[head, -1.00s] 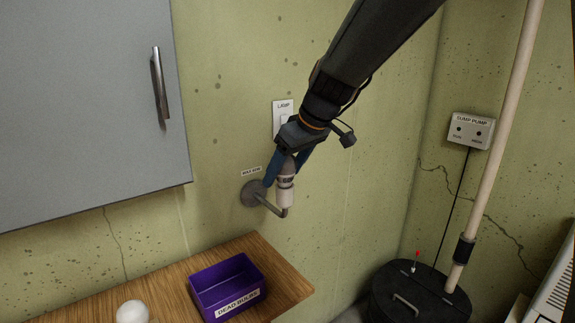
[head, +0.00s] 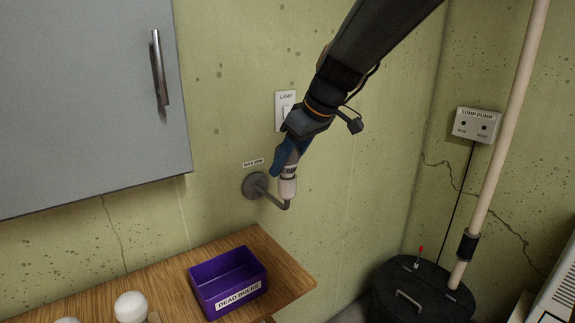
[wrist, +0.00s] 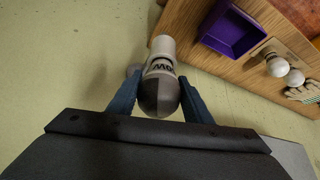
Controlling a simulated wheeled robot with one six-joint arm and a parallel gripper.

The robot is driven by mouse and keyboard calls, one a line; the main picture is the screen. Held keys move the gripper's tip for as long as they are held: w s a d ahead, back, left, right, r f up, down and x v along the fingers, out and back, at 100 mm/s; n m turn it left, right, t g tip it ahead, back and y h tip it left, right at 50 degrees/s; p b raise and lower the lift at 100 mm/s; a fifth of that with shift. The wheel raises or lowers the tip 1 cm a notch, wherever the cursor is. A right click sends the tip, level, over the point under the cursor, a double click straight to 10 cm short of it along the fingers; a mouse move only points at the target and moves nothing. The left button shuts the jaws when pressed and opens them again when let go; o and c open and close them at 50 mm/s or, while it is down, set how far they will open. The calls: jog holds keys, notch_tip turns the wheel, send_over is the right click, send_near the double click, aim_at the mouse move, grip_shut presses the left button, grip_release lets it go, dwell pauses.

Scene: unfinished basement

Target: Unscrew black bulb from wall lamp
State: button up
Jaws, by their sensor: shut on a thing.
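The wall lamp (head: 256,186) has a round grey wall plate and a bent arm. The arm ends in a white upright socket (head: 288,190). The black bulb (wrist: 160,96) has a dark grey globe and a pale printed neck. It stands in line with the socket (wrist: 162,46); I cannot tell how far its thread sits inside. My gripper (head: 287,160) comes from above with its blue fingers on both sides of the globe, shut on it. In the head view the fingers hide most of the bulb.
A purple box (head: 228,282) labelled "DEAD BULBS" stands on the wooden shelf (head: 285,272) below. White bulbs (head: 131,307) are beside it, and gloves (wrist: 304,92) lie farther along. A grey cabinet (head: 85,100) hangs at left. A lamp switch (head: 285,108) is behind my wrist.

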jog(key=shift+n+g+y+b, duration=0.3)
jog(key=shift+n+g+b, duration=0.2)
jog(key=shift+n+b, duration=0.7)
jog(key=shift+n+g+y+b, duration=0.3)
jog(key=shift+n+g+b, duration=0.55)
jog(key=shift+n, duration=0.65)
jog(key=shift+w+n+g+b, duration=0.1)
jog(key=shift+n+g+b, duration=0.4)
jog(key=shift+n, duration=0.7)
jog(key=shift+n+g, duration=0.45)
jog(key=shift+n, duration=0.25)
jog(key=shift+n+g+p, duration=0.35)
jog(key=shift+n+g, duration=0.45)
jog(key=shift+n, duration=0.9)
